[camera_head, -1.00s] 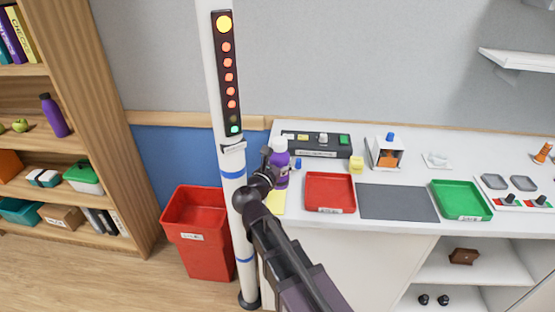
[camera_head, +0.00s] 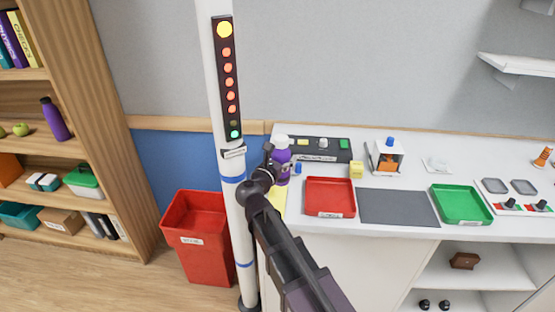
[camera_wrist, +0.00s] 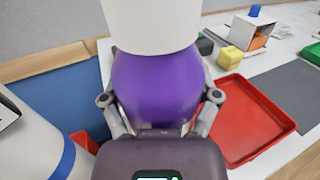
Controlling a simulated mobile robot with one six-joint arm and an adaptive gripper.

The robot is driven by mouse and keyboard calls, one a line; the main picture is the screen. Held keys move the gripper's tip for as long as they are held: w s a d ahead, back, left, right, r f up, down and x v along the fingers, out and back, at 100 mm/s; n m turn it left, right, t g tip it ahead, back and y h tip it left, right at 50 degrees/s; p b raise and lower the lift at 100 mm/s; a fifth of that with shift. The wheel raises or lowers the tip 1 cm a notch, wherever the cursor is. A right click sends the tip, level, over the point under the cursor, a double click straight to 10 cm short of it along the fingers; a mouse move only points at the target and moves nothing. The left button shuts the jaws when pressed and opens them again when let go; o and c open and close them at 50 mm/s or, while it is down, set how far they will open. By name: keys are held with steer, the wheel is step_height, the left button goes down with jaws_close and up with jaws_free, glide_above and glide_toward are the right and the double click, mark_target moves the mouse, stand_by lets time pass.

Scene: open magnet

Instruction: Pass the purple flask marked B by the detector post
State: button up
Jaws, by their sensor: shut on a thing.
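A purple flask (camera_head: 282,170) with a white cap is held upright by my gripper (camera_head: 268,168) just right of the detector post. In the wrist view the flask (camera_wrist: 155,85) fills the middle between my gripper's two fingers (camera_wrist: 160,110), which are shut on it. No letter B shows on the side I see. The detector post (camera_head: 232,205) is a white pole with blue bands and a dark light panel (camera_head: 226,78). The panel shows a yellow light on top, several red ones below and a green one at the bottom. The post (camera_wrist: 35,145) also shows at the wrist view's left.
A red bin (camera_head: 197,240) stands left of the post. On the counter right of the flask are a red tray (camera_head: 330,211), a grey mat (camera_head: 397,207), a green tray (camera_head: 462,218) and a yellow block (camera_head: 357,170). Another purple bottle (camera_head: 55,120) stands on the left shelf.

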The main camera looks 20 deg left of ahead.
steer(key=w+a, duration=0.3)
steer(key=w, duration=0.9)
steer(key=shift+w, duration=0.35)
stand_by(0.9)
stand_by(1.5)
steer(key=shift+r, duration=0.1)
